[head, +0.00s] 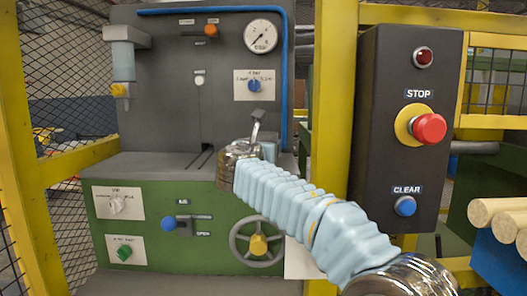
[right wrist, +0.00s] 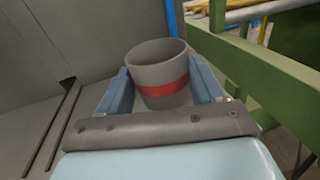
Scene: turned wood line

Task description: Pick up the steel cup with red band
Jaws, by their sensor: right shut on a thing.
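The steel cup with red band (right wrist: 158,57) is upright in the right wrist view, grey with a red stripe around its lower half. My right gripper (right wrist: 160,76) has one blue-grey finger on each side of the cup and is shut on it. In the head view my right arm reaches in from the lower right, and its gripper (head: 258,128) is over the right end of the machine's grey ledge. The cup cannot be made out there. Whether its base touches the ledge is hidden. My left gripper is in neither view.
The grey machine ledge (head: 150,166) is clear left of my gripper. A blue pipe (head: 284,75) runs down behind it. A yellow post (head: 335,90) and a control box with a red stop button (head: 430,128) stand close to my arm. Wooden rods (head: 495,213) lie at right.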

